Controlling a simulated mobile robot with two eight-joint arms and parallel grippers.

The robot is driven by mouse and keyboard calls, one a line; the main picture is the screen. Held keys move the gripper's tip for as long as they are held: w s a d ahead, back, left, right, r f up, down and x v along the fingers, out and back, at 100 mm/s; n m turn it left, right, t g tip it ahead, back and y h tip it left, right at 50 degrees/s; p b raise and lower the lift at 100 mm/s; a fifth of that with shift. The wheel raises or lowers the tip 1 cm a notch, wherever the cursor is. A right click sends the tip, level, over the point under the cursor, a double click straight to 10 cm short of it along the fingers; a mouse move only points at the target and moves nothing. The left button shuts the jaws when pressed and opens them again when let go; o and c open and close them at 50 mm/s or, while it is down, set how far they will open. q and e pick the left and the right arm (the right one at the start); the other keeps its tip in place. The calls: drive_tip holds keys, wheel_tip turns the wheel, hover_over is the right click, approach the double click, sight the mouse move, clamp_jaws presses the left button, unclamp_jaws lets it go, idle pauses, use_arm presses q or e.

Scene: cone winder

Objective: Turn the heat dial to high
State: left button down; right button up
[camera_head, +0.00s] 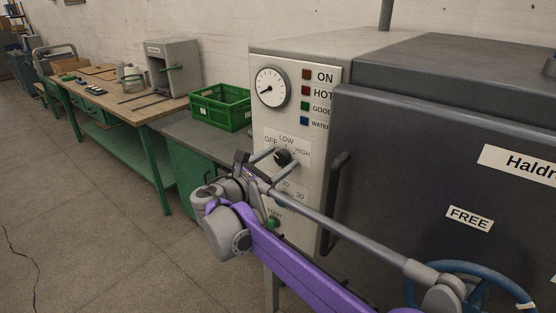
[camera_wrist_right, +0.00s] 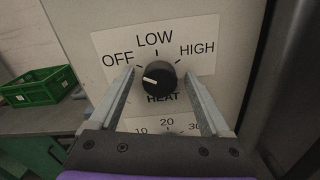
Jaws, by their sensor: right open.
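The heat dial (camera_head: 283,157) is a round black knob on the light panel of the machine. In the right wrist view the dial (camera_wrist_right: 156,76) sits above the word HEAT, with OFF at its left, LOW above and HIGH at its right. A white mark on its face lies left of centre, toward the OFF side. My right gripper (camera_head: 279,156) is open, with its fingers (camera_wrist_right: 159,74) on either side of the dial. Whether they touch it cannot be told. My left gripper is not in view.
A second scale (camera_wrist_right: 167,123) marked 10, 20, 30 lies below the dial. A green START button (camera_head: 273,222) is lower down. The dark door (camera_head: 400,140) and its handle (camera_head: 335,200) stand close to the right. A green crate (camera_head: 220,107) is at the left.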

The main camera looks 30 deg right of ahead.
clamp_jaws()
idle(0.4)
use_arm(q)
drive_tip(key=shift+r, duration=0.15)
use_arm(e)
drive_tip(key=shift+m, duration=0.3)
drive_tip(key=m+p, duration=0.2)
drive_tip(key=m, duration=0.3)
drive_tip(key=m+p, duration=0.2)
drive_tip(key=m, duration=0.4)
drive_tip(key=shift+m+p, duration=0.4)
drive_tip(key=m+p, duration=0.2)
drive_tip(key=m, duration=0.4)
drive_tip(key=shift+f, duration=0.1)
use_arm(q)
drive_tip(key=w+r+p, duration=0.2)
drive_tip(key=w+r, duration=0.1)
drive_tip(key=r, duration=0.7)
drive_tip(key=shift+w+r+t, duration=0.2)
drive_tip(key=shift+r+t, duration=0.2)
use_arm(e)
drive_tip(key=m, duration=0.5)
drive_tip(key=shift+f, duration=0.1)
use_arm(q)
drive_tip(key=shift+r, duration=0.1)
use_arm(e)
drive_tip(key=shift+m, duration=0.4)
